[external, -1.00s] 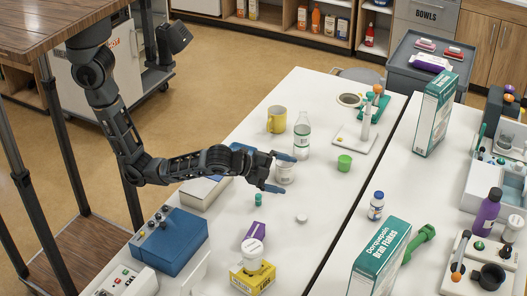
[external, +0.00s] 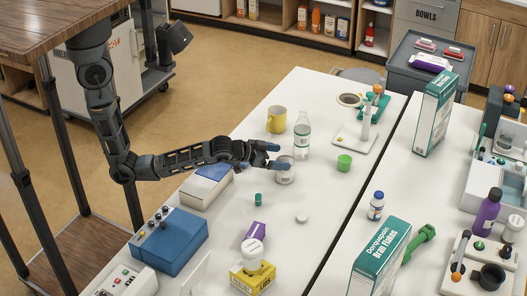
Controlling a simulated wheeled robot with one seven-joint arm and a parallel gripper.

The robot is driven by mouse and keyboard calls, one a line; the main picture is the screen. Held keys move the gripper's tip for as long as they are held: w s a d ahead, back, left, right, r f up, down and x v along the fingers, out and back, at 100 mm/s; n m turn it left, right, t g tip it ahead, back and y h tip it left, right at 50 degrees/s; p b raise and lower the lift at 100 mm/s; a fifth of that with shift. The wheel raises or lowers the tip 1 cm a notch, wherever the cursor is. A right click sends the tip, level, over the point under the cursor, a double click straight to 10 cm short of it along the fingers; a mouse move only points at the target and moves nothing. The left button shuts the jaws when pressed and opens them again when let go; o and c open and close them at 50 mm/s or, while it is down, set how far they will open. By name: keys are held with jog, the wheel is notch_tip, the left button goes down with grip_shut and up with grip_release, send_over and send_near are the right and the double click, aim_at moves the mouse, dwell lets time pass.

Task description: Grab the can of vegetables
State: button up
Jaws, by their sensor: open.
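A short pale can (external: 287,177) stands upright on the white table, just in front of the clear bottle. It is the likeliest can of vegetables, but its label is too small to read. My gripper (external: 276,156) is open, with its blue-tipped fingers pointing right at the can. One finger is on the far side and the other overlaps the can's left upper part. I cannot tell whether they touch it. Nothing is seen held.
A clear bottle (external: 302,138) stands close behind the can, and a yellow mug (external: 276,120) is behind left. A green cup (external: 344,163) is to the right. A small green-capped vial (external: 258,200) and a white lid (external: 301,218) are in front. A box (external: 206,187) lies below my forearm.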

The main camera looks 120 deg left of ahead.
jog(key=shift+f, duration=0.55)
jog(key=shift+f+x, duration=0.2)
jog(key=shift+x, duration=1.1)
jog(key=shift+f+x, duration=0.15)
jog(key=shift+x, duration=1.15)
jog(key=shift+d, duration=0.15)
jog(key=shift+c, duration=0.3)
jog(key=c, duration=1.2)
